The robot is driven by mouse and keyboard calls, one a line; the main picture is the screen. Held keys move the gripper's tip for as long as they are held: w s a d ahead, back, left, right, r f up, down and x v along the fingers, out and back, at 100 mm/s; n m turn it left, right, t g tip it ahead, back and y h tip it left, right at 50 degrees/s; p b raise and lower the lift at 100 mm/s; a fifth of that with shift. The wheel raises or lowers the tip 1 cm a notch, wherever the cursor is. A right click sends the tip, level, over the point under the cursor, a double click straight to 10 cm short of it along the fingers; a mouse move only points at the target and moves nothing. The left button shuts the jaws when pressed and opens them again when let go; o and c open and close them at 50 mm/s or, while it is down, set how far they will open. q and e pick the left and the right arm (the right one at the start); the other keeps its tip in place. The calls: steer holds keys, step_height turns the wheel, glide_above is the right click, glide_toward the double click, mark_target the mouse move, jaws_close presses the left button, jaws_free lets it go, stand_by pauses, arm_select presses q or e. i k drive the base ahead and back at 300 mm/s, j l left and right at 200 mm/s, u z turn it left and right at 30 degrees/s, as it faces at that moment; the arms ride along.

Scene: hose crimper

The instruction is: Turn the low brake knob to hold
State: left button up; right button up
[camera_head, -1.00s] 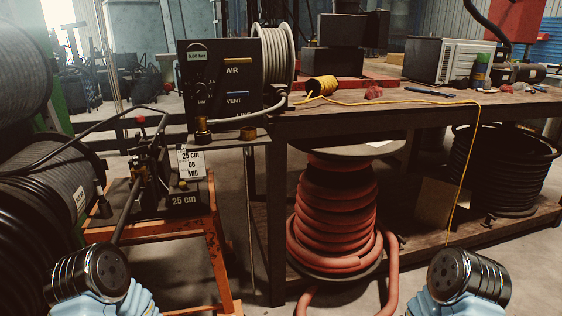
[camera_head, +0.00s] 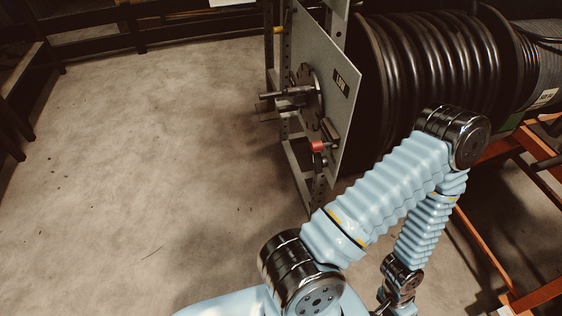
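The low brake panel (camera_head: 335,50) is a grey upright plate marked LOW (camera_head: 341,84), left of a large black hose reel. A small red knob (camera_head: 317,147) sits low on its left-facing side. Its exact setting is too small to read. An arm of mine, seemingly the left, comes in from the bottom, bends at the upper right and drops again. Its wrist end, with dark parts of the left gripper (camera_head: 386,299), is at the bottom edge, well below and right of the knob. Its fingers are not clear. My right gripper is out of view.
A round hub with a protruding shaft (camera_head: 290,95) is above the knob on the panel. The black hose reel (camera_head: 420,60) fills the upper right. Orange frame bars (camera_head: 490,255) stand at the right. The concrete floor (camera_head: 150,170) left of the panel is clear.

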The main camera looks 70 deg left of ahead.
mark_target(320, 163)
steer(key=u, duration=2.2)
